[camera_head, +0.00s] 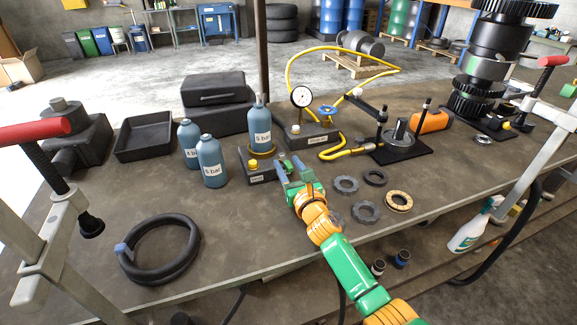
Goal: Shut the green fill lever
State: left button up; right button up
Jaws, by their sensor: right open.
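The filling stand is a dark block (262,175) with a small label, a yellow knob (253,164) and a brass ring. A blue-grey bottle marked 5 bar (261,128) stands upright on it. A small green part (283,157), perhaps the fill lever, shows at the block's right end; the fingers partly hide it, and I cannot tell its position. My right gripper (289,163) is open at that end, its fingertips close around the green part. I cannot tell whether they touch it. My left gripper is out of view.
Two more bottles (212,162) stand left of the stand. Behind it is a gauge block (306,133) with a yellow hose (338,152). Several rings (366,211) lie right of my gripper. A black hose coil (158,250) lies front left; the bench between is clear.

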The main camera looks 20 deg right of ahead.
grip_shut()
dwell(1.3)
